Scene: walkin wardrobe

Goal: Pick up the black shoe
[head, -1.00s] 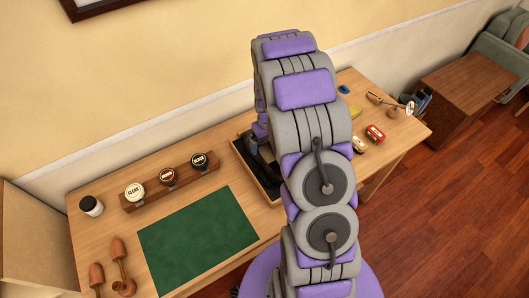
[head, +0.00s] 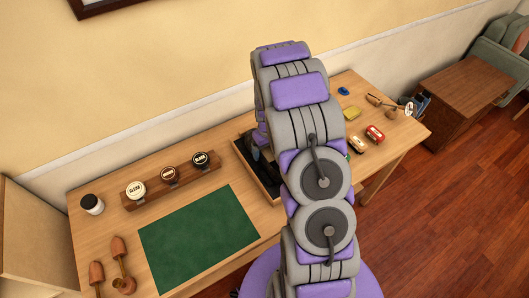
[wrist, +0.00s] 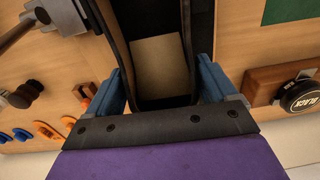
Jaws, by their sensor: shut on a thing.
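The black shoe (wrist: 202,25) fills the middle of the wrist view, with its dark opening and a beige patch inside. My gripper (wrist: 163,85) has its blue fingers on either side of it, shut on its sides. In the head view, part of a dark shape, which seems to be the shoe (head: 263,165), shows in a shallow tray (head: 273,199) beside my arm. My arm hides most of the tray and the gripper there. I cannot tell whether the shoe is clear of the tray.
A green mat (head: 199,240) lies left of my arm. Behind it is a wooden holder (head: 150,197) with labelled tins. A red tin (head: 375,133) and small items are at the right.

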